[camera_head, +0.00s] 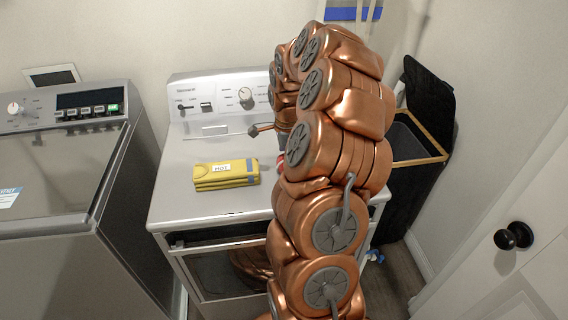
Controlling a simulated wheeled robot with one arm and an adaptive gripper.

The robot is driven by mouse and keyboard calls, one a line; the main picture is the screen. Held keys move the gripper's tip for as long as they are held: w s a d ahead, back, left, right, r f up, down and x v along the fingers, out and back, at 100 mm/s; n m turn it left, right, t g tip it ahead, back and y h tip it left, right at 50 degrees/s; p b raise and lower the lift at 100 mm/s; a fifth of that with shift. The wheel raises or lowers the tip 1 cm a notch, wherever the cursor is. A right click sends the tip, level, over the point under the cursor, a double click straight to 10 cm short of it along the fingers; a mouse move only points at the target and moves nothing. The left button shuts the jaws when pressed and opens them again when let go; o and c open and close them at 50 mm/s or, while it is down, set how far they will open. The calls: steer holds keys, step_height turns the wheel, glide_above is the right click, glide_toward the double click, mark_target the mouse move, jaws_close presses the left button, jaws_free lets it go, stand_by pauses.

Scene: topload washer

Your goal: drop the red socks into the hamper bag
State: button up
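The hamper bag (425,115) is black, with its lid up and a light wooden rim around its opening. It stands on the floor to the right of the white dryer, partly behind my copper arm. A small patch of red (281,160) shows at the left edge of my arm above the dryer top; it may be the red socks, but most of it is hidden. A small dark tip (254,131) sticks out left of my arm and seems to be part of my gripper. The rest of the gripper is hidden, so its opening and any hold cannot be seen.
A yellow folded stack (226,174) with a white label lies on the dryer top (180,206). A grey topload washer (50,240) stands at the left. A white door with a black knob (513,236) is at the right. A blue-and-white item (375,256) is low beside the dryer.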

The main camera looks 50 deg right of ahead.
steer(key=c, duration=1.3)
steer(key=shift+r, duration=0.1)
steer(key=shift+c, duration=0.2)
